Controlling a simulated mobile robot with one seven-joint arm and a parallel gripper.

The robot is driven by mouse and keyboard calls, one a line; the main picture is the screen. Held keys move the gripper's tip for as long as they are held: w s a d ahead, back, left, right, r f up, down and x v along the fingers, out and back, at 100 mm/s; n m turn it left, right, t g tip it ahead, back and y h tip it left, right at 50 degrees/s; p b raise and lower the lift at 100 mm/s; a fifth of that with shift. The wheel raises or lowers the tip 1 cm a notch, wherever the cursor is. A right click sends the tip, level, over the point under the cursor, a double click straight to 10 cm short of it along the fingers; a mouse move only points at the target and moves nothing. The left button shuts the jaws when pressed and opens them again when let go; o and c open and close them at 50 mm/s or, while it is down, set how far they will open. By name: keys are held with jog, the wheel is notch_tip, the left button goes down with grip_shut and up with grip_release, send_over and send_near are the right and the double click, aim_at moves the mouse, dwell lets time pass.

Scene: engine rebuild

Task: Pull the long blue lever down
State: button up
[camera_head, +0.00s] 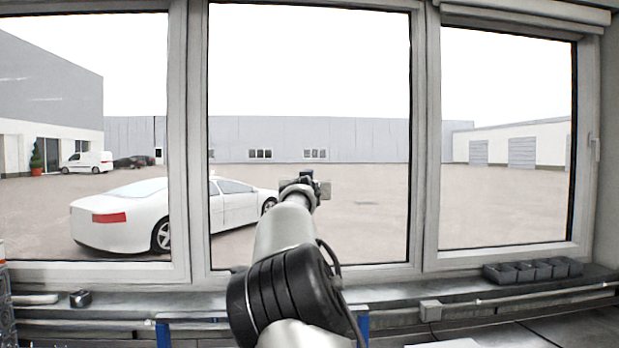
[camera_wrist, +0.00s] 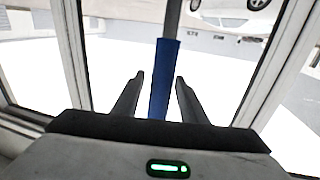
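The long blue lever shows in the wrist view as a blue grip (camera_wrist: 163,78) on a grey rod (camera_wrist: 173,18). My gripper (camera_wrist: 160,77) has its two dark fingers spread, one on each side of the blue grip. Gaps show on both sides, so the fingers look apart from the grip; the right finger's tip looks closer to it. In the head view my gripper (camera_head: 305,186) is small at the end of my outstretched arm, in front of the middle window. My arm hides most of the lever there.
Blue uprights (camera_head: 163,333) stand low in front of the windows. A row of dark bins (camera_head: 533,271) sits on the sill at right, and a small dark object (camera_head: 80,298) at left. Window frames (camera_head: 198,140) stand behind. The white car (camera_head: 150,215) is outside.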

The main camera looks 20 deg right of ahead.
jog(key=shift+w+d, duration=0.25)
jog(key=shift+w, duration=0.1)
jog(key=shift+c, duration=0.3)
grip_shut()
dwell(1.0)
